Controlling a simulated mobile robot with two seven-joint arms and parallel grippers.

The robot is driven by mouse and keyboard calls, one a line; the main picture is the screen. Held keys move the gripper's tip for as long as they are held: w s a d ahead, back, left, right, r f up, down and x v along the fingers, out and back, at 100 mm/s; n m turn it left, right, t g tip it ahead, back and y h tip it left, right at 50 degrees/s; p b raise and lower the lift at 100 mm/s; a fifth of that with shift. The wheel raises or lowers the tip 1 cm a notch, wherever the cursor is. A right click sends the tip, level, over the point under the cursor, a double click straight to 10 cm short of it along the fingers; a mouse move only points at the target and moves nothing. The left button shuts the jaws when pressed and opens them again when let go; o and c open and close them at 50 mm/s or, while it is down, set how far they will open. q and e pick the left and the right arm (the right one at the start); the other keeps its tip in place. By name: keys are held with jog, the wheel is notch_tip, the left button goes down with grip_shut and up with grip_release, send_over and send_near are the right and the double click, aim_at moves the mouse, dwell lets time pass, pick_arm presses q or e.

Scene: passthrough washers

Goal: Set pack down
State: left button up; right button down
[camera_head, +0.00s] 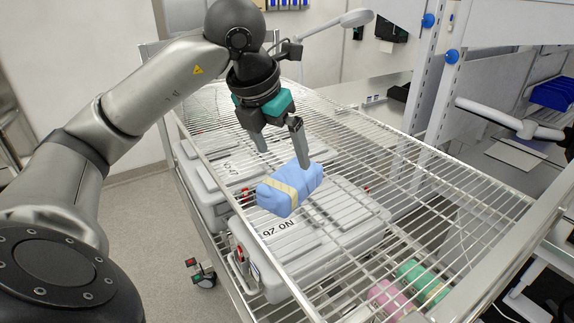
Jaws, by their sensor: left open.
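The pack (290,188) is a blue wrapped bundle with a pale yellow band around it. It lies on the upper wire shelf (400,190), in the middle of the head view. My left gripper (283,160) is open, with its fingers pointing down just above and behind the pack. One fingertip overlaps the pack's far right end in the picture; whether it touches cannot be told. The other finger is to the left, beyond the pack's far side. My right gripper is not in view.
Below the wire shelf sit grey lidded cases (325,240), one marked NO 26. Pink (388,297) and green (420,280) rolls lie below at the lower right. Shelf uprights (440,75) stand on the right. The wire shelf right of the pack is clear.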

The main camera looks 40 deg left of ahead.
pick_arm(q)
jog(key=shift+v, duration=1.4)
